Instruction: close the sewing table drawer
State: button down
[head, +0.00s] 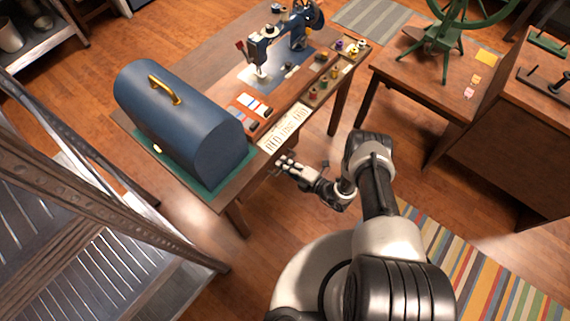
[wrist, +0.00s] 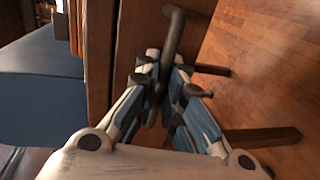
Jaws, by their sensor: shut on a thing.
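The brown wooden sewing table (head: 215,58) stands at the middle left in the head view. My gripper (head: 284,164) is beside its near right side, just below the tabletop level. In the wrist view, my gripper (wrist: 163,78) is shut on a dark bar handle (wrist: 172,32), with a finger on each side of it. The handle is next to a brown wooden front (wrist: 130,35), which I take to be the drawer front. In the head view my gripper hides the handle, and I cannot tell how far the drawer stands out.
A blue case (head: 180,120) with a brass handle, a blue sewing machine (head: 285,40) and a tray of spools (head: 335,75) are on the table. A metal stair (head: 90,235) is at left, a wooden side table (head: 425,80) at right. Floor between is clear.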

aim_at(276, 158)
dwell(0.3)
jog(key=b+x, duration=0.1)
jog(key=x, duration=0.2)
jog(key=b+x, duration=0.1)
jog(key=shift+w+a+r+b, duration=0.2)
jog(key=shift+r+b, duration=0.1)
jog(key=shift+b, duration=0.05)
jog(key=shift+w+r, duration=0.1)
jog(key=shift+r, duration=0.05)
jog(key=c, duration=2)
grip_release()
jog(key=v, duration=1.2)
